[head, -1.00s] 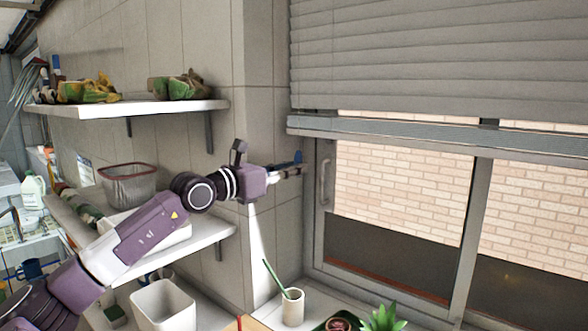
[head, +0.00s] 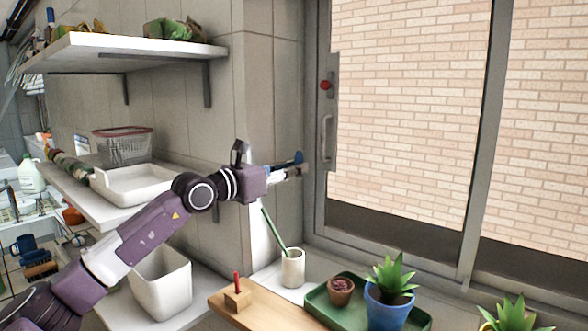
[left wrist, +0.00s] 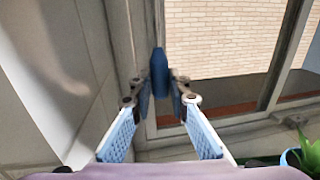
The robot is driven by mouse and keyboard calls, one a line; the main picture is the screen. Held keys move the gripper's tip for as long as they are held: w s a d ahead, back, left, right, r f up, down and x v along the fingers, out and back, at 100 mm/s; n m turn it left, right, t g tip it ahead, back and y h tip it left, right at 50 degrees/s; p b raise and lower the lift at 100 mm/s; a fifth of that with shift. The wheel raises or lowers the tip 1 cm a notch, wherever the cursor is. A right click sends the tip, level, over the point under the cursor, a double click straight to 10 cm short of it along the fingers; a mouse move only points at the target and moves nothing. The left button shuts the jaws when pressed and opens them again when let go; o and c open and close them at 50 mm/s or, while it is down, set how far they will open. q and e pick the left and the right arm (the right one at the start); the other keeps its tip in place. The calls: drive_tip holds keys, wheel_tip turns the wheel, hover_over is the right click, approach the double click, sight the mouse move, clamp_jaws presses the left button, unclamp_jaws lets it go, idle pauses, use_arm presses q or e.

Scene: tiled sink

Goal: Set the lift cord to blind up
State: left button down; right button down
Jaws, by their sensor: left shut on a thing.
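My left gripper (head: 296,168) is beside the tiled corner, left of the window handle. In the left wrist view its fingertips (left wrist: 161,95) are closed in around a narrow blue piece (left wrist: 160,70), which seems to be the end of the lift cord. A bit of blue also shows at the tips in the head view (head: 298,157). No thin cord can be made out above it. The blind is out of view, and the upper window pane (head: 410,60) shows bare brick wall outside. My right gripper is not in view.
Below are a cup with a green stick (head: 292,268), a green tray (head: 322,302), potted plants (head: 388,300) and a wooden board (head: 270,312). The window handle (head: 326,140) is close right.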

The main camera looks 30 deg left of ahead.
use_arm(q)
drive_tip(key=shift+f, duration=0.2)
drive_tip(key=c, duration=1.8)
unclamp_jaws()
drive_tip(key=shift+r, duration=0.2)
drive_tip(key=shift+s, duration=0.1)
drive_tip(key=shift+v, duration=5.9)
drive_tip(key=shift+a, duration=0.15)
drive_tip(key=shift+c, duration=0.2)
